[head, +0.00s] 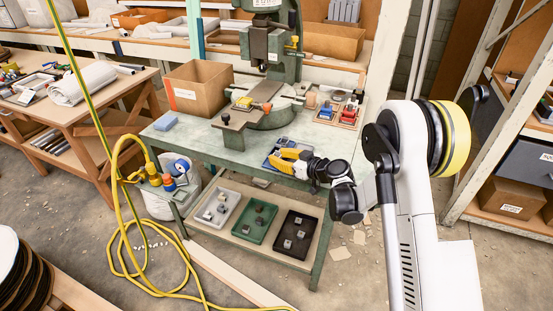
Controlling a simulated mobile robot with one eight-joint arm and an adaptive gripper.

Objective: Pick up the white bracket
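My gripper (277,157), with yellow fingers, is at the front right edge of the green press table, over or just in front of a blue tray (268,162). Its fingers point left; at this size I cannot tell whether they are apart or closed, or whether anything is between them. Small pale and grey pieces (284,141) show in the blue tray just behind the fingers. I cannot make out which of them, if any, is the white bracket. My gripper and wrist hide part of the tray.
The green table (215,150) carries a fly press (272,60), a cardboard box (198,88), a blue block (166,121) and a tray of red and blue items (338,113). White, green and black trays sit on the lower shelf. A yellow hose (121,225) lies on the floor.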

